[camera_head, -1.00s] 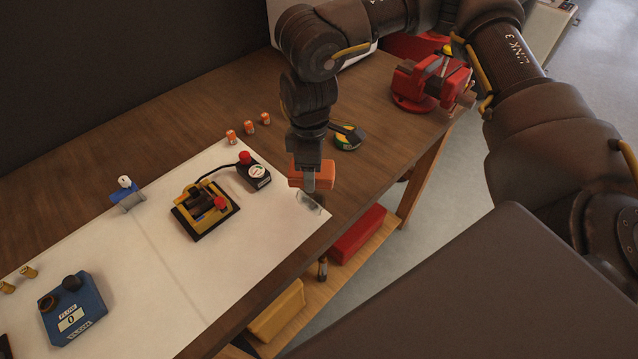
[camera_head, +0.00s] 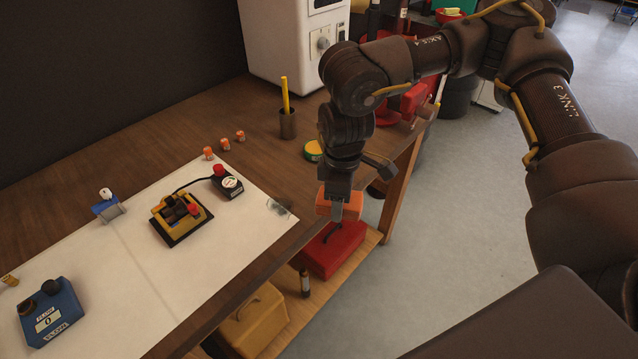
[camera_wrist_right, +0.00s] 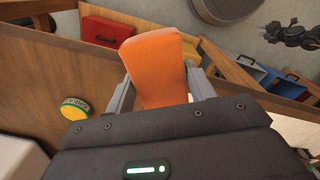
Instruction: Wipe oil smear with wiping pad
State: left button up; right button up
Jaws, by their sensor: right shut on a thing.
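The dark, translucent oil smear (camera_head: 279,207) lies near the right corner of the white sheet (camera_head: 225,250) on the wooden workbench. My right gripper (camera_head: 337,210) is shut on the orange wiping pad (camera_head: 351,201). In the head view the pad shows to the right of the smear, apart from it, over the bench's front edge. In the right wrist view the pad (camera_wrist_right: 157,68) sits between the two grey fingers. The smear cannot be made out in that view. My left gripper is not in view.
A yellow-black device (camera_head: 180,217), a red-button box (camera_head: 228,182) and a blue flow box (camera_head: 52,312) stand on the sheet. A green-yellow tin (camera_head: 313,150) and a pencil cup (camera_head: 288,123) stand behind. A red case (camera_head: 333,248) lies on the lower shelf.

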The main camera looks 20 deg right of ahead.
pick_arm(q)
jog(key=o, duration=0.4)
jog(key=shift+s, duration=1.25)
pick_arm(e)
jog(key=shift+w+a+n, duration=0.1)
jog(key=shift+w+n, duration=0.1)
jog(key=shift+n, duration=0.1)
jog(key=n, duration=0.1)
jog(key=w+a+n+p, duration=0.1)
jog(key=n, duration=0.1)
jog(key=shift+w+a+r, duration=0.1)
jog(key=shift+w+a+n, duration=0.15)
jog(key=shift+n, duration=0.45)
jog(key=shift+w+a+n, duration=0.1)
jog(key=shift+n, duration=0.5)
pick_arm(q)
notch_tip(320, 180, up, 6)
jog(key=p, duration=0.4)
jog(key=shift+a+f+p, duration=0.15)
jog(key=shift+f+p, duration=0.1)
jog(key=shift+p, duration=0.05)
pick_arm(e)
jog(key=w+a+n, duration=0.3)
jog(key=n, duration=0.9)
jog(key=w+a+f+n, duration=0.1)
jog(key=w+a+n, duration=0.1)
jog(key=n, duration=1.1)
jog(key=shift+w+a, duration=0.4)
jog(key=shift+w, duration=0.05)
